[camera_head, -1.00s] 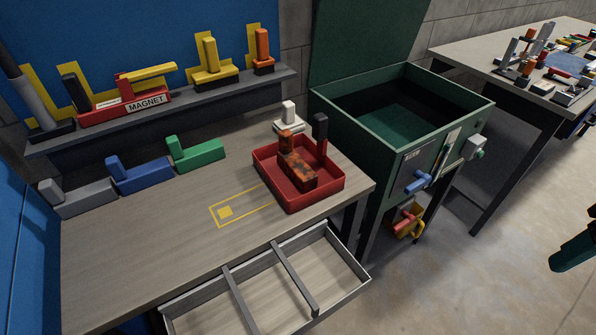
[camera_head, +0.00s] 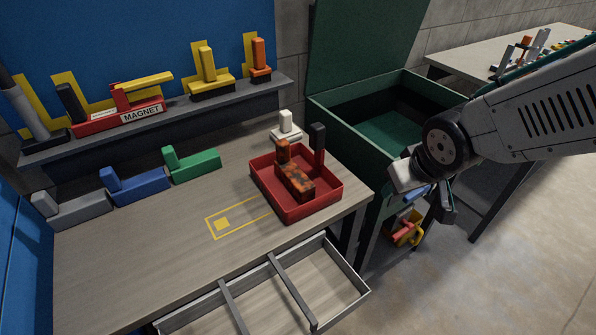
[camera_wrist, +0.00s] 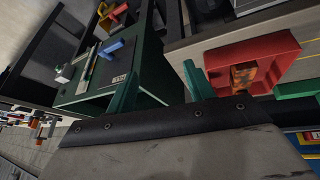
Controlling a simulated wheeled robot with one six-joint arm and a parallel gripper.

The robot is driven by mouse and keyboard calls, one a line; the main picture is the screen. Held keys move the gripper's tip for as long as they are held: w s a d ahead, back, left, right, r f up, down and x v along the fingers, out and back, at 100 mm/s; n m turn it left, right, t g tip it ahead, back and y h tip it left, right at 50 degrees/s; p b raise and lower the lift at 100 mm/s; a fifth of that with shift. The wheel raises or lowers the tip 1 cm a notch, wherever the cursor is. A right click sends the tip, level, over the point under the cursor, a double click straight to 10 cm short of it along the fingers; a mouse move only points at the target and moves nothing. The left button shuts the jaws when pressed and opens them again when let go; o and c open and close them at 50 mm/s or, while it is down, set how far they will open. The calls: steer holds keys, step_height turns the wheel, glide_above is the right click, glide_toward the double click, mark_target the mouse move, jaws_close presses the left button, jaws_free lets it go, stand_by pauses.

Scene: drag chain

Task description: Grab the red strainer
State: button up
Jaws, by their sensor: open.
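My gripper (camera_head: 443,212) is to the right of the strainer, beyond the bench edge and in front of the green bin, apart from both. In the wrist view my gripper's green fingers (camera_wrist: 160,82) stand apart with nothing between them. The strainer (camera_wrist: 214,60) shows there to the right of the fingers. Any holes in its floor are hidden.
The green bin (camera_head: 345,128) with its raised lid stands right of the bench. An open drawer (camera_head: 350,300) juts out below the bench front. A white block (camera_head: 286,125) stands behind the strainer. Grey, blue (camera_head: 140,187) and green (camera_head: 192,164) blocks line the back.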

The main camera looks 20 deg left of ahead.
mark_target(319, 126)
steer(key=w+a+t+y, duration=0.1)
steer(key=w+a, duration=0.1)
steer(key=a, duration=0.2)
steer(key=w+a+n+t+y, duration=0.1)
steer(key=a+y, duration=0.1)
steer(key=a, duration=0.2)
steer(key=w+a+n+y, duration=0.1)
steer(key=w+a+y, duration=0.1)
steer(key=a, duration=0.2)
steer(key=shift+w+a+r+t, duration=0.15)
steer(key=shift+w+r+t, duration=0.15)
steer(key=shift+t, duration=0.1)
steer(key=a+r+y, duration=0.1)
steer(key=w+a+r+t+y, duration=0.1)
steer(key=r, duration=0.1)
steer(key=a+r+y, duration=0.1)
steer(key=r, duration=0.1)
steer(key=shift+w+a+n, duration=0.2)
steer(key=shift+a+n, duration=0.1)
steer(key=shift+a, duration=0.1)
steer(key=x, duration=0.7)
steer(key=shift+w+a+f, duration=0.15)
steer(key=shift+a, duration=0.05)
steer(key=shift+c, duration=0.3)
jaws_close()
